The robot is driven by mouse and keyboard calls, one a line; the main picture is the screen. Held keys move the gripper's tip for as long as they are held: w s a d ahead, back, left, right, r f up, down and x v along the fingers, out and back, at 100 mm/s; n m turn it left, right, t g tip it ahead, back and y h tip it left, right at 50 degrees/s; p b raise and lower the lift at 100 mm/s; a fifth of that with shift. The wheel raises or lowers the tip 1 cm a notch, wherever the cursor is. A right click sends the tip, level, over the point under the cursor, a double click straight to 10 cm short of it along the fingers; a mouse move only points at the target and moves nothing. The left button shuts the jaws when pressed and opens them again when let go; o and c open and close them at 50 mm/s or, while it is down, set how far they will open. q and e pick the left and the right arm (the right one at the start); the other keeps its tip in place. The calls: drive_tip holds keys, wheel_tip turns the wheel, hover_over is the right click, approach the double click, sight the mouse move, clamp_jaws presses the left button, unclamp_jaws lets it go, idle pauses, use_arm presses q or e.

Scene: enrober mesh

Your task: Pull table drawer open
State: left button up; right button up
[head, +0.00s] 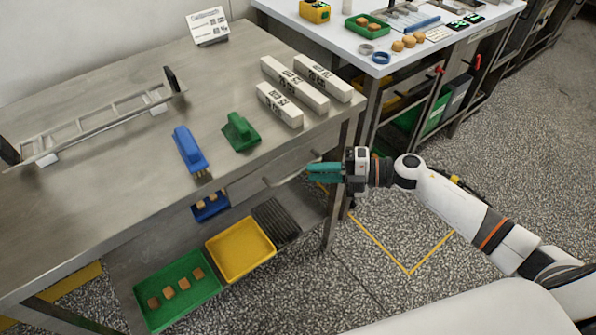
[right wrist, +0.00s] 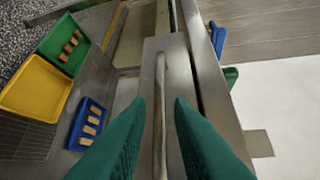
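The steel table (head: 95,200) has a drawer front (right wrist: 178,75) under its top edge. A long bar handle (head: 285,178) sticks out from the drawer. The drawer looks closed, with only a narrow dark line along its top edge. My right gripper (head: 312,172) is at the handle, with its teal fingers pointing toward the drawer. In the right wrist view the handle (right wrist: 160,100) runs between the two green fingers, with gaps on both sides, so they are open around it. My left gripper is not in view.
A green tray (head: 178,290), yellow tray (head: 240,250) and blue tray (head: 210,206) sit below. Floor (head: 300,285) in front is clear.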

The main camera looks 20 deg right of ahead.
sight(298, 171)
drive_tip(key=x, duration=0.5)
drive_tip(key=shift+w+a, duration=0.15)
drive_tip(key=shift+w, duration=0.05)
clamp_jaws()
